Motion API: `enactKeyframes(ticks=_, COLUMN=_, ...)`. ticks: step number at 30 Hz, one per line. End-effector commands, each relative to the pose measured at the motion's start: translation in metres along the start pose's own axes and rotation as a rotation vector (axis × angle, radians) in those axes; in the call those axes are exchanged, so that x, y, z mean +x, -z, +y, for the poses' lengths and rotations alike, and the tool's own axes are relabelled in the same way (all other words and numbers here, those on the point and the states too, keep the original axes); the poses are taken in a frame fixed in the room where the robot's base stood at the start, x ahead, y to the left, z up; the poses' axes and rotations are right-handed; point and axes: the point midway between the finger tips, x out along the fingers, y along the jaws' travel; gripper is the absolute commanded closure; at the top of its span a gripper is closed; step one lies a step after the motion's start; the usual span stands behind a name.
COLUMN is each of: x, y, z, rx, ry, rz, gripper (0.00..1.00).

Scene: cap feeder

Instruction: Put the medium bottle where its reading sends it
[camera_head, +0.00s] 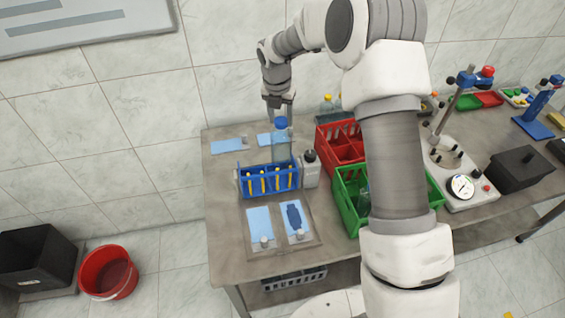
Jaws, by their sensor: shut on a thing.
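My gripper (281,108) points down and is shut on the blue cap of a clear bottle (282,148), which I take to be the medium bottle. The bottle is upright just behind the blue rack (269,187); whether its base touches the table cannot be told. A red crate (332,160) and a green crate (350,208) stand to its right, the green one partly behind my arm. A round dial (462,186) with a dark needle is on the white apparatus (477,195) at the right; its reading is too small to tell.
The blue rack holds several yellow-topped tubes. A white bottle with a black cap (310,168) stands beside it. A tray with blue panels (280,228) lies in front. A red bucket (108,273) is on the floor.

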Motion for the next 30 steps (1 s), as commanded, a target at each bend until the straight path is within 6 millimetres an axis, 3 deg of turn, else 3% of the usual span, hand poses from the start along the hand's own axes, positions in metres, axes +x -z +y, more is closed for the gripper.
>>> enactKeyframes(ticks=30, x=-0.05, y=-0.011, z=0.001, rx=0.0, ry=-0.002, rz=-0.003, gripper=0.97)
